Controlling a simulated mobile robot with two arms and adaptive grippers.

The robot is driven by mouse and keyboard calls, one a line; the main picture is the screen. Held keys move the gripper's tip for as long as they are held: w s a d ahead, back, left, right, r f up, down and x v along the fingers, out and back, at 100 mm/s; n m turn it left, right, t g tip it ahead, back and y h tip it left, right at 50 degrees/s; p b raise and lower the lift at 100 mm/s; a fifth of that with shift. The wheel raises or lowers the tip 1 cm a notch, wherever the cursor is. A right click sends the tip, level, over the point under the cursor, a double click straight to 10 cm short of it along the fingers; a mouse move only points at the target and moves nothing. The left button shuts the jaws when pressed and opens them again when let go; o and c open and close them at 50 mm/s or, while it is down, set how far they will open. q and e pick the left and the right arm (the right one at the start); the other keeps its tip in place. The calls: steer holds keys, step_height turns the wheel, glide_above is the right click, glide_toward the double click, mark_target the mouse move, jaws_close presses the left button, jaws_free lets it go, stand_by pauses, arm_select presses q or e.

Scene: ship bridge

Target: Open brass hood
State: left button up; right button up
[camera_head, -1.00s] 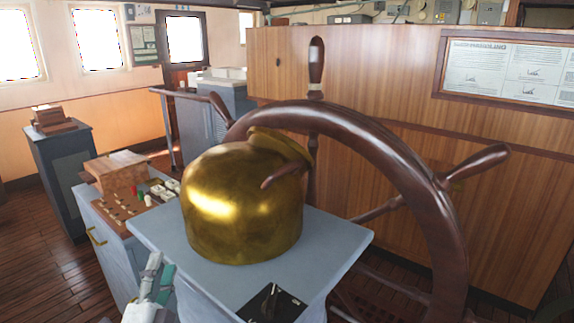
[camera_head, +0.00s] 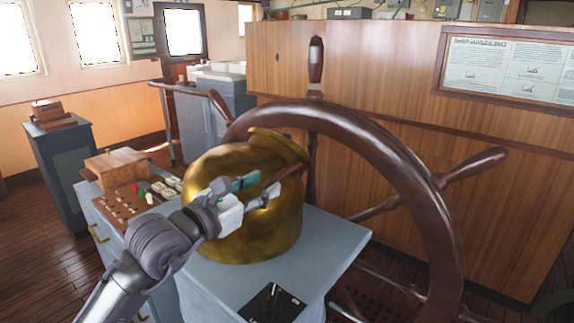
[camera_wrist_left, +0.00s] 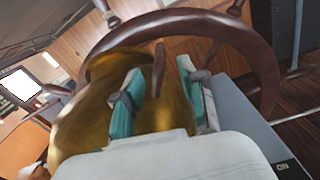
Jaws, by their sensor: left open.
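The brass hood (camera_head: 262,238) is a shiny rounded dome on a blue-grey pedestal (camera_head: 335,240). Its raised brass rim (camera_head: 280,145) is at the top, near the wheel. In the left wrist view the brass hood (camera_wrist_left: 85,130) fills the left and middle. My left gripper (camera_head: 262,190) is in front of the hood's upper right side. It is open, and in the wrist view its two teal-padded fingers (camera_wrist_left: 158,95) stand on either side of a dark brown handle (camera_wrist_left: 158,70). I cannot tell whether a finger touches it. My right gripper is not in view.
A large wooden ship's wheel (camera_head: 425,200) stands right behind and beside the hood, close to my left gripper. A console (camera_head: 125,203) with small coloured controls and a wooden box (camera_head: 115,165) is at left. A black switch plate (camera_head: 272,303) sits on the pedestal's front.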

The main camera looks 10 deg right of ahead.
mark_target(273, 178)
arm_select(q)
steer(key=p+x, duration=0.2)
steer(key=x, duration=0.5)
steer(key=shift+r, duration=0.1)
steer(key=shift+w+d, duration=0.5)
steer(key=shift+d, duration=0.05)
steer(key=c, duration=0.8)
jaws_close()
